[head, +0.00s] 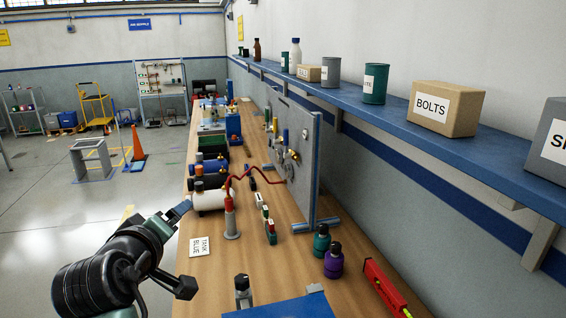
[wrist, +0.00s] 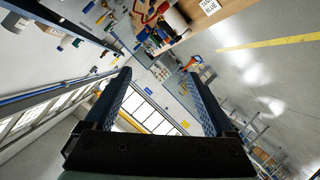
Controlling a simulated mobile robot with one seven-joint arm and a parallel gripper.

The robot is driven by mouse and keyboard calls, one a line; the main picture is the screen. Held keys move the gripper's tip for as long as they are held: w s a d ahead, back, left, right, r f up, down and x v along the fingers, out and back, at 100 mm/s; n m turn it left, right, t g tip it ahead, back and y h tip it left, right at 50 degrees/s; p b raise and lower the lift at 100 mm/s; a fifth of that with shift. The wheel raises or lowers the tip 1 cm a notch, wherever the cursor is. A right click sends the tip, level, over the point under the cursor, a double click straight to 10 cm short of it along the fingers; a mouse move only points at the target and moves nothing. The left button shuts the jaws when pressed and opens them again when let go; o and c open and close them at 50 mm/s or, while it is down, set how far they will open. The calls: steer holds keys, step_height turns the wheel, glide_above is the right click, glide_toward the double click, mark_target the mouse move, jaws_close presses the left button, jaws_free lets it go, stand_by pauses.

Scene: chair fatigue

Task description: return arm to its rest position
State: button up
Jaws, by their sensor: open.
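My gripper (head: 178,213) is at the lower left of the head view, off the left edge of the workbench. In the head view its fingers are small and partly overlapped. In the wrist view my gripper (wrist: 157,74) shows two fingers standing wide apart. Nothing is between them. They point toward the far side of the room, with the picture strongly tilted. My dark forearm comes in from the bottom left of the head view.
The wooden workbench (head: 275,266) carries tanks, bottles, a red hose and an upright grey panel (head: 297,145). A blue shelf (head: 400,125) runs along the right wall. An orange cone (head: 137,148) and grey stand (head: 92,160) are on the floor; the left floor is mostly clear.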

steer(key=s+d+r+m+t, duration=0.1)
steer(key=d+r+m+t, duration=0.1)
steer(key=d+r, duration=0.3)
steer(key=s+d+r+m+t, duration=0.1)
steer(key=d+r+t, duration=0.1)
steer(key=r, duration=0.5)
steer(key=s+d+r+m+t, duration=0.3)
steer(key=s+d+r, duration=0.3)
steer(key=s+r, duration=0.3)
steer(key=s+d+r+m+t+h, duration=0.1)
steer(key=s+d+r+m+t, duration=0.3)
steer(key=s+r, duration=0.6)
steer(key=d+r+t, duration=0.1)
steer(key=d+t, duration=0.1)
steer(key=d, duration=0.1)
steer(key=shift+s+d+r, duration=0.2)
steer(key=shift+d, duration=0.1)
